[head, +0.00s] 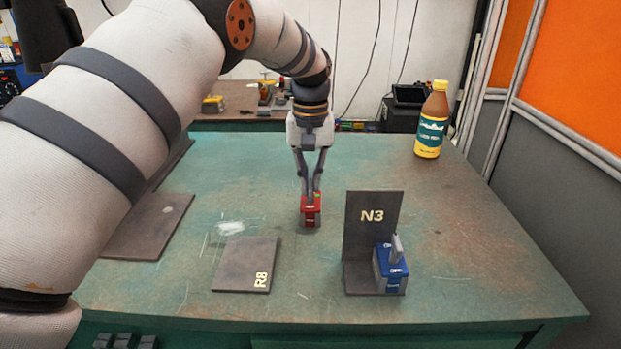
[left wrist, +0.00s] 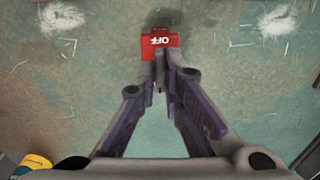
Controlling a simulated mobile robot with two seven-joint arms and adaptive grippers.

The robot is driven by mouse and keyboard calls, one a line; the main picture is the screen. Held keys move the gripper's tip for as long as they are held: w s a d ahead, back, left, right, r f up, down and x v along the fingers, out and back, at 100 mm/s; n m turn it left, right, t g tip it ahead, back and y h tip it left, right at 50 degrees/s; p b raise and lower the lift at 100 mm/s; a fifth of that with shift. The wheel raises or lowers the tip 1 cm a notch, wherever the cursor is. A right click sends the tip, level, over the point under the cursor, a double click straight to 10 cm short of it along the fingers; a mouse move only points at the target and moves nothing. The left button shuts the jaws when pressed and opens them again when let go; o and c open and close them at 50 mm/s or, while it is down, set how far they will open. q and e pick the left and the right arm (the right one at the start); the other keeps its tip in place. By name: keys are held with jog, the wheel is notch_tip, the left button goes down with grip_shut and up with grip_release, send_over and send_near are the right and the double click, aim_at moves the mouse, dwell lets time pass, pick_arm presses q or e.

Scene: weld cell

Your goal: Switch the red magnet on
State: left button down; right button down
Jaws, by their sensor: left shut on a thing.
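The red magnet (head: 310,215) is a small red block on the green table, behind and between the R8 plate and the N3 bracket. In the left wrist view the red magnet (left wrist: 148,43) shows the word OFF on its top, upside down. My left gripper (head: 311,194) points down at it from above. Its fingers are drawn together at the magnet's top, and in the left wrist view the fingertips (left wrist: 163,65) meet at its near edge. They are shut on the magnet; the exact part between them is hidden. My right gripper is in neither view.
A blue magnet (head: 390,268) with a grey lever sits against the dark N3 bracket (head: 370,215). The flat R8 plate (head: 240,268) lies at front left. The table around the red magnet is clear.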

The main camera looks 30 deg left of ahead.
aim_at(310, 184)
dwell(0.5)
pick_arm(q)
jog(key=c, duration=1.7)
grip_release()
notch_tip(310, 184, up, 12)
jog(key=shift+f, duration=0.1)
